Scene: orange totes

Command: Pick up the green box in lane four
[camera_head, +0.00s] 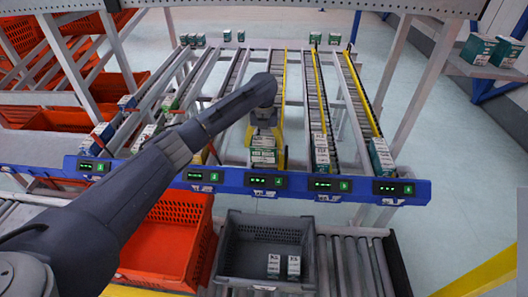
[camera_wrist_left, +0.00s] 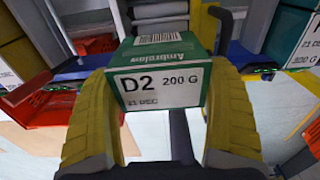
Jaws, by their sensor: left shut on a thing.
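My left gripper (camera_head: 264,136) reaches over the rack from the left, fingers pointing down, at the lane above the middle display of the blue rail. Its yellow fingers are shut on a green and white box (camera_wrist_left: 162,82), one on each side. The label reads "D2 200 G". The box shows partly below the gripper in the head view (camera_head: 263,157), close to the rail; I cannot tell whether it still touches the lane. Other green and white boxes stand at the front of the lane to the right (camera_head: 321,155) and the far right lane (camera_head: 380,156). My right gripper is not visible.
The blue rail (camera_head: 235,180) with lit displays crosses the lane fronts. Below it, a dark grey tote (camera_head: 227,250) holds two small boxes (camera_head: 283,266) on a roller conveyor (camera_head: 355,265). An orange tote (camera_head: 165,245) stands left of it, partly behind my left arm.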

